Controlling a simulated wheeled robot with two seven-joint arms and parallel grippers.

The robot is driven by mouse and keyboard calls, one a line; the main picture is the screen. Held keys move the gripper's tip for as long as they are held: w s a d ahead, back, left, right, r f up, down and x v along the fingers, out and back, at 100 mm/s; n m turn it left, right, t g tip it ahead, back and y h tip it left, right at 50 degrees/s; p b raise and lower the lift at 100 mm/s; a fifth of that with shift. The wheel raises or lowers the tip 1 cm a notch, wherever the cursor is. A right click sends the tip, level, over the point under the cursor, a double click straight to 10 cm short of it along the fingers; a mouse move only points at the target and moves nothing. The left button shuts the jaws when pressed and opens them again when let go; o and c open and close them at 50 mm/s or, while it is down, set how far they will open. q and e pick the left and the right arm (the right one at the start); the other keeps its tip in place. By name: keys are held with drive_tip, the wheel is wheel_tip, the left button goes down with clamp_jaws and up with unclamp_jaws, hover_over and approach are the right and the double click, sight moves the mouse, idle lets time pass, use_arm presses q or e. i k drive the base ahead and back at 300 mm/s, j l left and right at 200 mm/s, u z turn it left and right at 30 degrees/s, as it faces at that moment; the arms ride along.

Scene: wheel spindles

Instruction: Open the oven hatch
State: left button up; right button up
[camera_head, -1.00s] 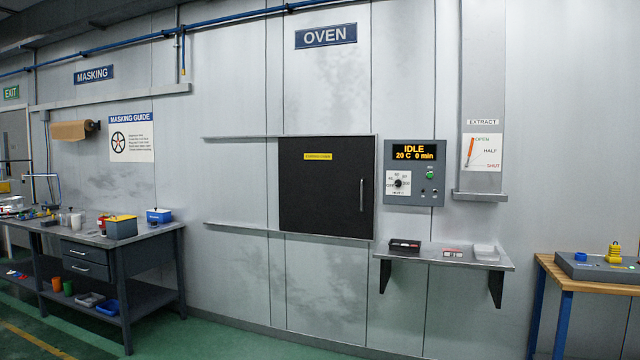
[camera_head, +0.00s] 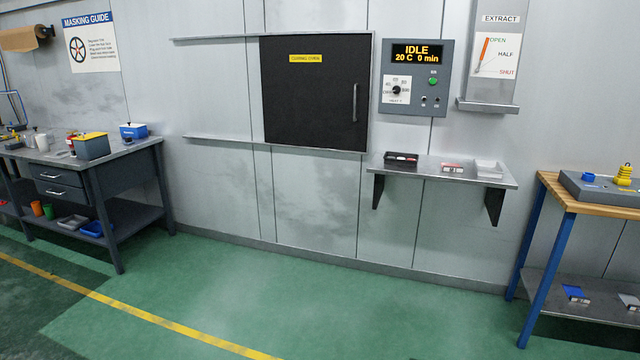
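The oven hatch (camera_head: 308,105) is a dark square panel in the grey wall, with a yellow label near its top. It covers the opening and looks closed. Its vertical silver handle (camera_head: 354,103) is near the right edge. Two horizontal rails, an upper rail (camera_head: 215,38) and a lower rail (camera_head: 220,138), run left from the hatch along the wall. The control panel (camera_head: 414,78) to the right reads IDLE, 20 C, 0 min. Neither of my grippers shows in the head view.
A wall shelf (camera_head: 440,172) with small trays juts out below the control panel. A dark workbench (camera_head: 130,155) stands at left, and a wooden-topped bench (camera_head: 590,207) at right. The green floor (camera_head: 300,290) before the hatch is clear.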

sight(315, 89)
drive_tip(key=i, duration=2.45)
